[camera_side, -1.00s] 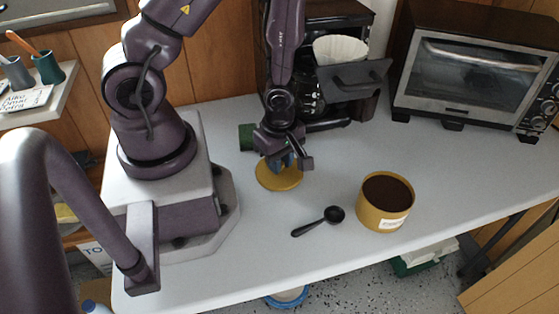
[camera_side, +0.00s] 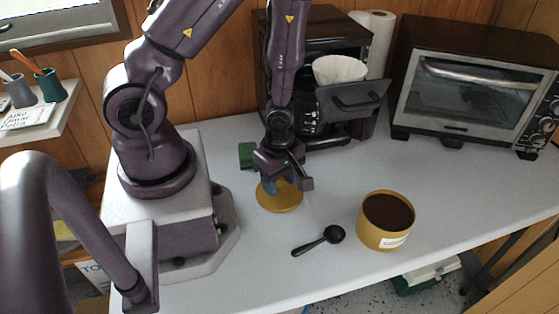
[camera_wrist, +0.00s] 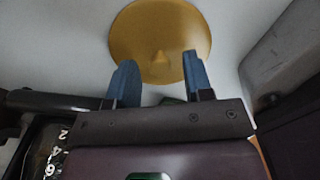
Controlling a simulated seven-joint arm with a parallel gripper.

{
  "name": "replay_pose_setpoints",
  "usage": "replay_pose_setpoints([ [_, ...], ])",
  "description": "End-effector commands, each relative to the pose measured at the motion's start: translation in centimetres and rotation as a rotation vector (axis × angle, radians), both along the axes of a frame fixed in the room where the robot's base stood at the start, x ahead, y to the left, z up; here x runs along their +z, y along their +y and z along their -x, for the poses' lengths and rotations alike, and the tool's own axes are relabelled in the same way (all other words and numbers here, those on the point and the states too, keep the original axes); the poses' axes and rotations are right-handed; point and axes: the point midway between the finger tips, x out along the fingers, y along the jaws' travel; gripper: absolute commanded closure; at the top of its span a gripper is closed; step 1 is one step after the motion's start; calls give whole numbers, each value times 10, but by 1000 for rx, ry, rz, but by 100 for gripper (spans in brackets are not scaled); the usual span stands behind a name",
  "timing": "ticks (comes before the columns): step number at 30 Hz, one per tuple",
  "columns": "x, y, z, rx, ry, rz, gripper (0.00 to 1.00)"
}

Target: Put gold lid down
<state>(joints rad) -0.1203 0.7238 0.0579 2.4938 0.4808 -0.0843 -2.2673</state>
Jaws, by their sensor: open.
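The gold lid (camera_side: 279,202) lies flat on the white worktop, in front of the coffee maker. In the wrist view the lid (camera_wrist: 160,25) is a round gold disc with a small raised knob near its lower middle. My gripper (camera_side: 282,186) is over the lid. In the wrist view my gripper (camera_wrist: 160,62) has its two blue fingers apart, one on each side of the knob, with nothing clasped between them. The gold canister (camera_side: 377,235) stands uncovered to the right, full of dark brown contents.
A black scoop (camera_side: 319,240) lies between lid and canister. The coffee maker (camera_side: 318,100) with its filter drawer out stands close behind my gripper. A toaster oven (camera_side: 470,85) stands at back right. A green object (camera_side: 247,155) is left of my gripper. The worktop's right side is clear.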

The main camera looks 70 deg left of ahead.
Motion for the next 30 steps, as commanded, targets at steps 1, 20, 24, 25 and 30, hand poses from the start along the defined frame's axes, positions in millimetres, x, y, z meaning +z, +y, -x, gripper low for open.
replay_pose_setpoints([
  [1, 5, 0, -1, 3, -4, 2, 53],
  [20, 100, 1, -1, 2, -6, -2, 53],
  [24, 112, 1, -1, 2, -3, -1, 53],
  [25, 113, 1, 0, 2, -3, -1, 53],
  [30, 117, 0, 0, 0, 0, 0, 53],
])
